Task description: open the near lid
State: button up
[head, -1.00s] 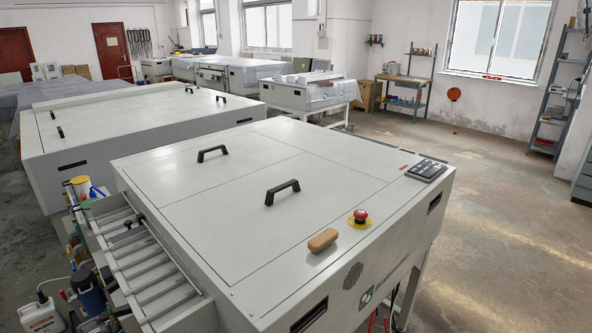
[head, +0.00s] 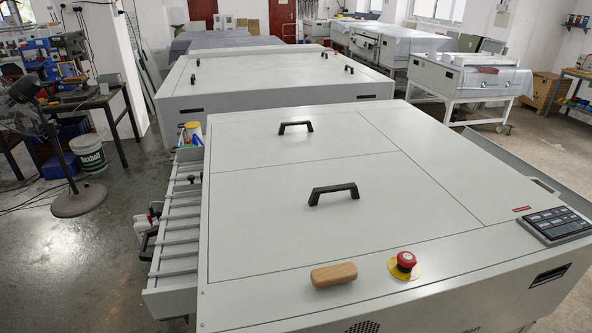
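The plate processor is the large pale grey machine filling the middle and front of the head view. Its near lid (head: 300,225) is a flat panel lying flush and closed, with a black bar handle (head: 334,192) near its far right part. The far lid (head: 255,150) lies beyond it, also flat and closed, with its own black handle (head: 296,126). My gripper is not in view.
A wooden block (head: 334,275) lies at the near lid's front edge, and a red emergency stop button (head: 404,262) and black keypad (head: 552,225) sit to its right. A roller rack (head: 178,235) juts out left. A fan stand (head: 78,203) stands on open floor farther left.

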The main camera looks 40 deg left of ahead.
aim_at(264, 221)
jog(key=u, duration=1)
jog(key=i, duration=0.95)
jog(key=u, duration=0.9)
